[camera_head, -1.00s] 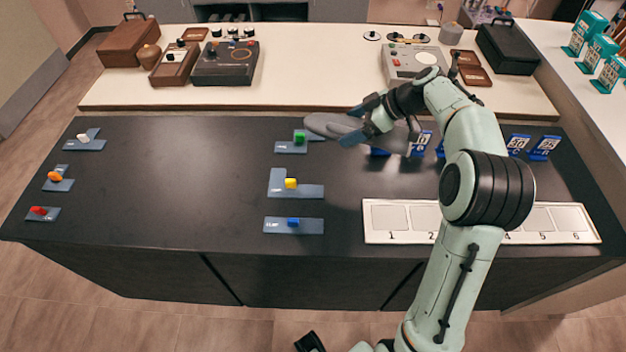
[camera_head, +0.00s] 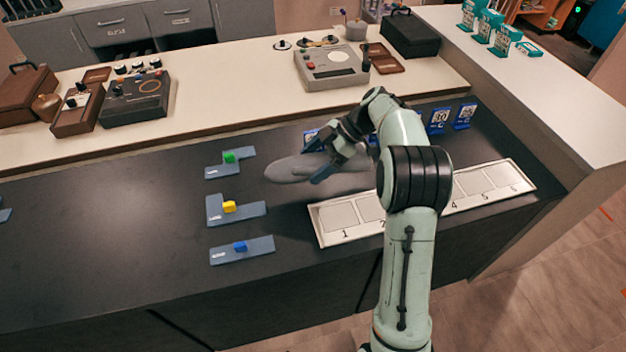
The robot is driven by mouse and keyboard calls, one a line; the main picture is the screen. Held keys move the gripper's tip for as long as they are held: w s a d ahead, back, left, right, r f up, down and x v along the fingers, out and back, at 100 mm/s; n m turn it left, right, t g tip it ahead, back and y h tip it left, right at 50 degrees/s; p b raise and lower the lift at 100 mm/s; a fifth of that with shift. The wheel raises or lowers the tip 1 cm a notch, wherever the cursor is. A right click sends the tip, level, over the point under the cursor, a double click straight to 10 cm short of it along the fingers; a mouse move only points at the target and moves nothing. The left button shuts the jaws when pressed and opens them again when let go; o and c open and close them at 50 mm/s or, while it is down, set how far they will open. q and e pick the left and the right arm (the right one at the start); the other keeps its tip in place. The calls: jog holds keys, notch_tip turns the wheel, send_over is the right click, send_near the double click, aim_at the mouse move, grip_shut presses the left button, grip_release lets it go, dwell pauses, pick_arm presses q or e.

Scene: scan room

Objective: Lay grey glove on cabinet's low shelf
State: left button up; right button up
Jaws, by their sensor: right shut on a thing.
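The grey glove (camera_head: 290,169) is held above the dark table (camera_head: 110,215). My right gripper (camera_head: 322,167) is shut on it, with glove fabric showing on both sides of the fingers. The glove hangs roughly level, pointing left. Which cabinet the task means I cannot tell; grey drawer units (camera_head: 117,25) stand at the back left, and no low shelf is clearly visible there. My left gripper is out of view.
A numbered white tray (camera_head: 330,232) lies near the front edge. A white counter (camera_head: 215,95) runs behind, with devices on it.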

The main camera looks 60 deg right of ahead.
jog(key=shift+f, duration=3.4)
jog(key=shift+b, duration=0.3)
jog(key=shift+f, duration=0.1)
jog(key=o, duration=1.2)
